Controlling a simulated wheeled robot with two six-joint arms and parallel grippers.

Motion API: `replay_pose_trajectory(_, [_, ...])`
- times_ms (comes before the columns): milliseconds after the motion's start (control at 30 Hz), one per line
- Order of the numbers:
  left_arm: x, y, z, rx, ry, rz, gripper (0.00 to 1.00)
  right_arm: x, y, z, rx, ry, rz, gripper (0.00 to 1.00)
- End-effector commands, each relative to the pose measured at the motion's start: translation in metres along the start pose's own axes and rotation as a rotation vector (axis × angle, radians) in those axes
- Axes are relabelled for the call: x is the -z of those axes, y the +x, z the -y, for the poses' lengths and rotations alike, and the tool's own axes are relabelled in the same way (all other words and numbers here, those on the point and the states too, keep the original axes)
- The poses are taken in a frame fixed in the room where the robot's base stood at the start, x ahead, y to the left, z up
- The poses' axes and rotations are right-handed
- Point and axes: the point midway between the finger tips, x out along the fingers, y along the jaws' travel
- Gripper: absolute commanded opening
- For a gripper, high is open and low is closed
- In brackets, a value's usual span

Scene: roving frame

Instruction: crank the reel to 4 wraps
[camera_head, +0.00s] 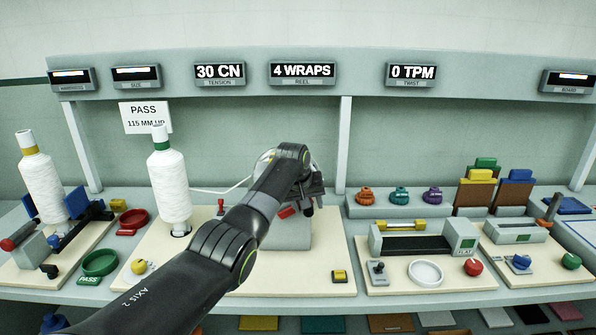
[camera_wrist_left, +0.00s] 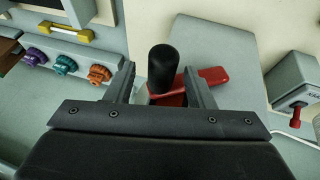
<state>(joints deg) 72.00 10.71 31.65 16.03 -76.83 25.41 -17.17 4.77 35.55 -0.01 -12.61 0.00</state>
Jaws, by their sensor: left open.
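The reel display (camera_head: 302,71) reads 4 WRAPS. In the left wrist view the black crank knob (camera_wrist_left: 162,66) stands on the red crank arm (camera_wrist_left: 210,77). My left gripper (camera_wrist_left: 160,78) is open, with one finger on each side of the knob. In the head view my left gripper (camera_head: 312,198) is over the reel unit (camera_head: 288,236), and my arm hides much of it. A bit of the red crank arm (camera_head: 287,212) shows below the gripper. My right gripper is not in view.
A white yarn cone (camera_head: 170,188) stands left of the reel, with a strand running toward it. A red switch (camera_head: 221,206) stands between them. A twist tester (camera_head: 425,240) is to the right. Coloured knobs (camera_head: 399,195) sit on a ledge behind.

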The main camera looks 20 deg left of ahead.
Motion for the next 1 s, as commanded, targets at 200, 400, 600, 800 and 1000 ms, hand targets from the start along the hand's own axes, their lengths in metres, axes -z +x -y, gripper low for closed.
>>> replay_pose_trajectory(200, [0.000, -0.024, 0.000, -0.001, 0.001, -0.003, 0.48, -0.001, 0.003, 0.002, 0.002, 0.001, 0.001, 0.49])
replay_pose_trajectory(400, [0.000, -0.055, 0.000, -0.001, 0.001, -0.004, 0.48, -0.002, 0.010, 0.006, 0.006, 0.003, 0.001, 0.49])
replay_pose_trajectory(600, [-0.001, -0.098, -0.001, -0.002, 0.002, -0.007, 0.48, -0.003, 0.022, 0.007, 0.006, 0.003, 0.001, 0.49])
replay_pose_trajectory(800, [-0.001, -0.133, -0.002, -0.002, 0.001, -0.004, 0.48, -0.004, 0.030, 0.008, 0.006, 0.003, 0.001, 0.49])
replay_pose_trajectory(1000, [-0.001, -0.148, -0.002, 0.000, 0.001, -0.001, 0.48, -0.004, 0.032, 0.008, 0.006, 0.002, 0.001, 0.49])
